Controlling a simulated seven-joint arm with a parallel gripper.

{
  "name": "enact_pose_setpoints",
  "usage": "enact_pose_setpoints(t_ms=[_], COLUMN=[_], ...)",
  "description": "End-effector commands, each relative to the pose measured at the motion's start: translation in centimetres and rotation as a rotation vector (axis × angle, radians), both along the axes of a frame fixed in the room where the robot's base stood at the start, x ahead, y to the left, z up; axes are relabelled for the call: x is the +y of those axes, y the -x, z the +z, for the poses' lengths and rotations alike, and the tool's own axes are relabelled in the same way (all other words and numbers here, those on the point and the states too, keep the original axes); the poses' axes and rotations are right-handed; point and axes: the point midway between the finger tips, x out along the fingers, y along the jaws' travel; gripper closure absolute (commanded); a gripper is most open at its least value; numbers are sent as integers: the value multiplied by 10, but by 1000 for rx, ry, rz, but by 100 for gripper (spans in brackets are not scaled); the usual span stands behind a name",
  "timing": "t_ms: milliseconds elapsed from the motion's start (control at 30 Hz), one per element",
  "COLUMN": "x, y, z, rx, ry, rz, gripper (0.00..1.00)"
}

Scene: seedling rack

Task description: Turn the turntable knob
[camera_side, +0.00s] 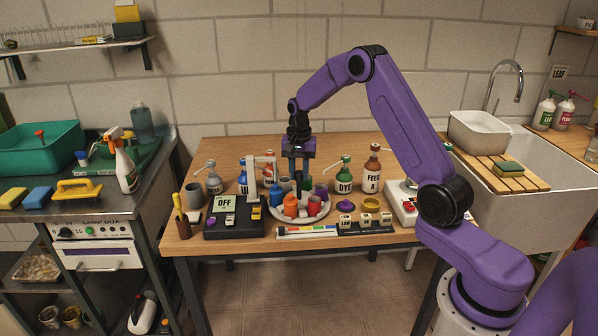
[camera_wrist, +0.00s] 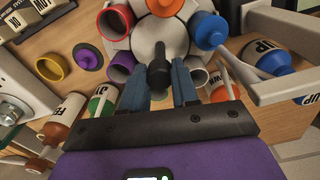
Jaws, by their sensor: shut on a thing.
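The turntable is a round pale disc (camera_side: 301,220) on the wooden table, with several coloured pots and bottles around it. In the wrist view its light surface (camera_wrist: 158,38) shows ahead of the fingers. A dark upright knob with a rounded top (camera_wrist: 158,72) rises from its middle. My gripper (camera_side: 299,178) reaches straight down over the turntable's centre. In the wrist view the blue fingers of my gripper (camera_wrist: 162,85) stand on either side of the knob, shut on it.
A dark box with an OFF display (camera_side: 224,204) stands left of the turntable. A purple lid (camera_side: 345,205) and small labelled blocks (camera_side: 365,219) lie close by.

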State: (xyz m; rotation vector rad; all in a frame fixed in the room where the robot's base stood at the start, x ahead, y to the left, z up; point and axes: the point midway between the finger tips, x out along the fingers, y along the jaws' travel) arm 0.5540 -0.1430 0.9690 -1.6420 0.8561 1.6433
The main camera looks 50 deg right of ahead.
Motion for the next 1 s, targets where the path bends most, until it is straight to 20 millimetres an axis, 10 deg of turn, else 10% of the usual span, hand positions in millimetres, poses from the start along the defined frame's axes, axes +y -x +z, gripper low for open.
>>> enact_pose_setpoints(t_ms=[733,767,800,1000], x=[0,0,0,0], y=[-1,-1,-1,0], z=[1,1,1,1], rx=[-3,-3,-3,-2], ry=[1,1,1,1], rz=[-87,-87,-87,-87], gripper=[100,64,51,45])
